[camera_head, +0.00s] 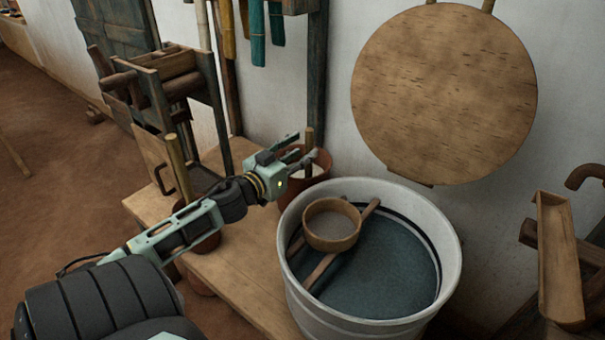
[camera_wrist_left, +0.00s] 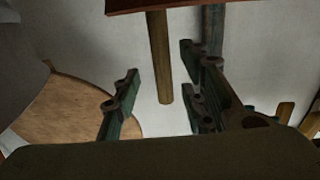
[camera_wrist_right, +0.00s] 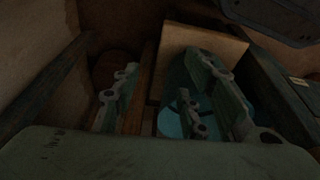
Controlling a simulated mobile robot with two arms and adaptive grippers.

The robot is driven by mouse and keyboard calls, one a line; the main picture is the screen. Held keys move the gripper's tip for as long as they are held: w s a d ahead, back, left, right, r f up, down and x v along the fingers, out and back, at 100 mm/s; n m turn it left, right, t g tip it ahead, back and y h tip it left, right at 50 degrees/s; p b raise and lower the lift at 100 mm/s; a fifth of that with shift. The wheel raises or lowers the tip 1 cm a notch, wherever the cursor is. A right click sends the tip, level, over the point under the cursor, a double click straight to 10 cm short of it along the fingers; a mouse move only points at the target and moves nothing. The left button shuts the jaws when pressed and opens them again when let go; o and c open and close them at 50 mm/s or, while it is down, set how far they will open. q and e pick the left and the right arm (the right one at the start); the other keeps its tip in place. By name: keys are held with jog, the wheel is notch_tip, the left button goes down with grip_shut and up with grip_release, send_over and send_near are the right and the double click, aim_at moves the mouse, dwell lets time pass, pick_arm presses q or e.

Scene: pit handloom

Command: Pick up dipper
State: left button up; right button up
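A round wooden cup (camera_head: 332,224) rests across wooden sticks in the white vat (camera_head: 290,262) of dark blue liquid; I cannot tell whether a stick is its handle. A separate wooden stick (camera_head: 309,138) stands upright in a reddish-brown pot (camera_head: 318,183) behind the vat. My left gripper (camera_head: 303,150) is at this pot, with its fingers near the stick. In the left wrist view the stick (camera_wrist_left: 160,58) shows between the spread fingers of my left gripper (camera_wrist_left: 158,92), with no clear contact. My right gripper (camera_wrist_right: 168,92) is open and outside the head view.
The vat and pots stand on a low wooden bench (camera_head: 235,272). Another stick (camera_head: 175,165) stands in a pot at the left. A wooden frame (camera_head: 160,90) stands behind it. A round board (camera_head: 445,95) is against the wall. A wooden trough (camera_head: 560,258) is at the right.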

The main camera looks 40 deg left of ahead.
aim_at(306, 147)
pick_arm(q)
jog(key=shift+w+a+f+b, duration=0.1)
jog(key=shift+w+a+b, duration=0.15)
jog(key=shift+w, duration=0.8)
jog(key=shift+w+a+b, duration=0.1)
jog(key=shift+w+b, duration=0.1)
jog(key=shift+w, duration=0.8)
pick_arm(e)
jog(key=v, duration=0.2)
jog(key=w+v, duration=0.1)
jog(key=v, duration=0.1)
jog(key=shift+s+r, duration=0.1)
jog(key=shift+r, duration=0.05)
pick_arm(q)
grip_shut()
